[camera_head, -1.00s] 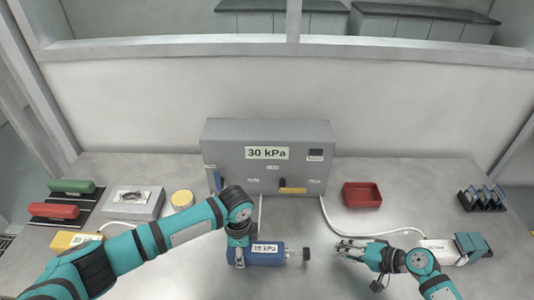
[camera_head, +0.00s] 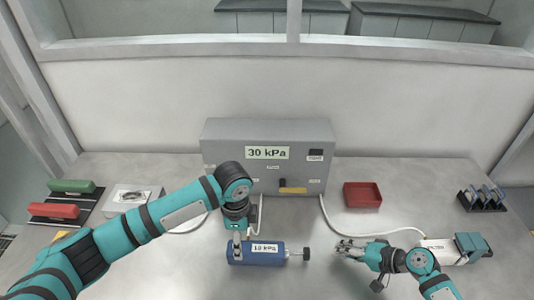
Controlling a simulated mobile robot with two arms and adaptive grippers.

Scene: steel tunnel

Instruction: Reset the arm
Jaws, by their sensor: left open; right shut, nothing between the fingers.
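My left arm reaches in from the left. Its gripper (camera_head: 238,240) points down at the left end of a blue cylinder (camera_head: 262,254) labelled 10 kPa, and is open; whether it touches the cylinder I cannot tell. The cylinder lies on the table with a dark knob at its right end. My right gripper (camera_head: 340,245) is low over the table, right of that knob, shut and empty. It points left.
A red tray (camera_head: 362,195) and a dark rack (camera_head: 482,199) are at right. Green (camera_head: 72,186) and red (camera_head: 54,211) handled tools and a grey block (camera_head: 128,197) are at left. White hoses cross the table.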

